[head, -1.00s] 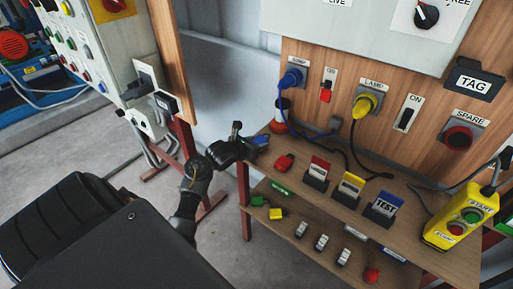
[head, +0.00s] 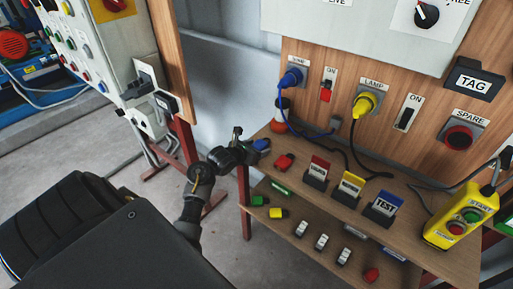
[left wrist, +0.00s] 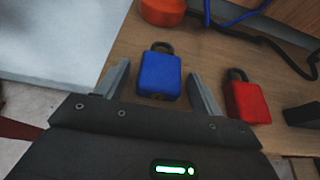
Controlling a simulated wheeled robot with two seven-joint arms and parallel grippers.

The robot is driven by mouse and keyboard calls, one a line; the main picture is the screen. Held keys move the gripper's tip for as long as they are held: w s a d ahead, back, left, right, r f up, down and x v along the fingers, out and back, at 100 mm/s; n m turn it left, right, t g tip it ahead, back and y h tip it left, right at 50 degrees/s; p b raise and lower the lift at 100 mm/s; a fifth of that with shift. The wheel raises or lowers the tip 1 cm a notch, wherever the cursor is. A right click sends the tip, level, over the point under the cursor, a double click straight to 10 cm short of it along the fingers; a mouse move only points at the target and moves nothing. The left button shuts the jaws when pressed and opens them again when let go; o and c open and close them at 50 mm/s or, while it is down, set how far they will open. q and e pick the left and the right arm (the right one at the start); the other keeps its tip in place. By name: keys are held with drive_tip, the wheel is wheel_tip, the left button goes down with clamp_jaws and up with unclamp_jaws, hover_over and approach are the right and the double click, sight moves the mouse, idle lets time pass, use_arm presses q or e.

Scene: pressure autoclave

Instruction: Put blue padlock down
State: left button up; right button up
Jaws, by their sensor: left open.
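The blue padlock (left wrist: 159,76) lies on the wooden shelf top with its dark shackle pointing away in the left wrist view. It also shows at the shelf's left end in the head view (head: 261,145). My left gripper (left wrist: 160,82) is open, with one finger on each side of the padlock and visible gaps between. In the head view my left gripper (head: 241,146) is at the shelf's left edge, beside the padlock. My right gripper is not in view.
A red padlock (left wrist: 247,102) lies just right of the right finger. An orange round object (left wrist: 162,10) stands behind. Card holders, one marked TEST (head: 384,207), stand further right on the shelf top (head: 330,213). A lower shelf holds green and yellow padlocks (head: 277,213).

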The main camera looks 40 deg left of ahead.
use_arm(q)
drive_tip(key=shift+r, duration=0.1)
drive_tip(key=shift+r+p, duration=0.2)
drive_tip(key=shift+p, duration=0.15)
drive_tip(key=v, duration=1.2)
drive_tip(key=shift+f, duration=0.1)
